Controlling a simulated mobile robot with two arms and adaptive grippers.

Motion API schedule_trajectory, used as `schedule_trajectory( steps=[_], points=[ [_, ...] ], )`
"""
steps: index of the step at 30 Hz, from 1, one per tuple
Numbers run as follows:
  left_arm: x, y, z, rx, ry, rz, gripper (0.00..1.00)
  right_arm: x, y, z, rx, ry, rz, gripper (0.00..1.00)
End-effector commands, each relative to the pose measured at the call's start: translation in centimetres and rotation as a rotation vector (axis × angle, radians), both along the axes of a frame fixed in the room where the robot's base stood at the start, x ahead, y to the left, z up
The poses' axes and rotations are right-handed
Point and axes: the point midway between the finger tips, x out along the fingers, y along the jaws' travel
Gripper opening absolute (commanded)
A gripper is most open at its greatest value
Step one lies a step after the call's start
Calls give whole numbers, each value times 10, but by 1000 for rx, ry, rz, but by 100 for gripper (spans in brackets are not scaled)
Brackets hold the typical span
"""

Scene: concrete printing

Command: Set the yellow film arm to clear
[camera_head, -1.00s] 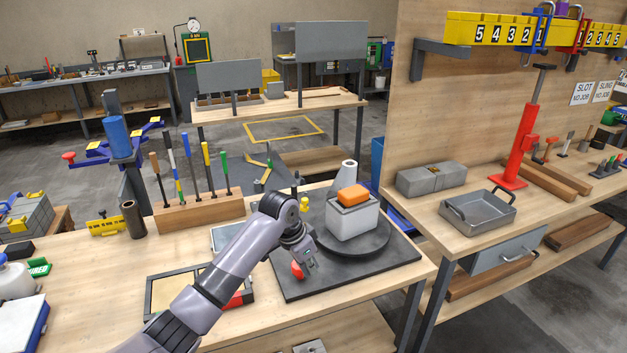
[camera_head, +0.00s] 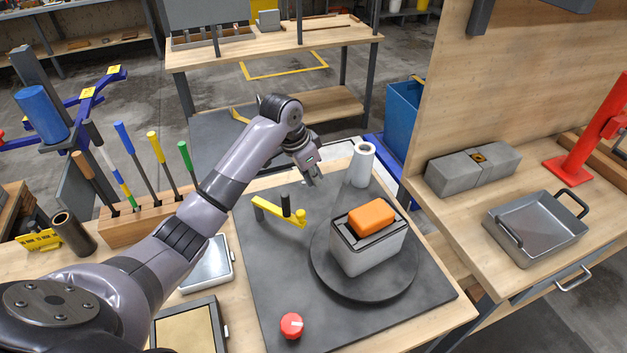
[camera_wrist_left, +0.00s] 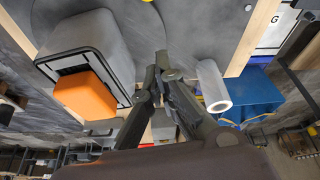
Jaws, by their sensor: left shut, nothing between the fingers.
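The yellow film arm (camera_head: 278,212) lies on the dark base plate, left of the turntable. It has a black upright post and a yellow knob near its right end. My left gripper (camera_head: 313,178) is shut and empty, beyond the film arm at the far edge of the plate, left of the white film roll (camera_head: 362,165). In the left wrist view the shut fingers (camera_wrist_left: 163,62) show between the film roll (camera_wrist_left: 213,85) and the grey block. My right gripper is not in view.
A grey block (camera_head: 366,252) with an orange piece (camera_head: 372,216) on top stands on the round turntable (camera_head: 327,262). A red knob (camera_head: 291,325) is at the plate's near side. A tool rack (camera_head: 128,228) stands at left. A blue bin (camera_head: 403,116) is beyond the bench.

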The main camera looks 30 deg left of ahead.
Motion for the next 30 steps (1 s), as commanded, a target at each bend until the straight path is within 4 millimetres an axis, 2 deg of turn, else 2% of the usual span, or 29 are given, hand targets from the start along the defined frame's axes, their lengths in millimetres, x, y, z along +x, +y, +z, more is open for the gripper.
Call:
schedule_trajectory(
  steps=[5, 12, 17, 24, 30],
  points=[
    [0, 0, 0, -1, 0, 0, 0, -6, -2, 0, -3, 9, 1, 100],
    [0, 0, -1, -1, 0, 0, 0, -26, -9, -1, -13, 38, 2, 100],
    [2, -2, -9, -3, 4, 0, 0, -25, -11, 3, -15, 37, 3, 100],
    [13, -10, -49, -2, 7, 0, 0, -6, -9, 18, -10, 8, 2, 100],
    [26, -18, -88, -2, 5, 1, 0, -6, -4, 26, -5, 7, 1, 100]
  ],
)
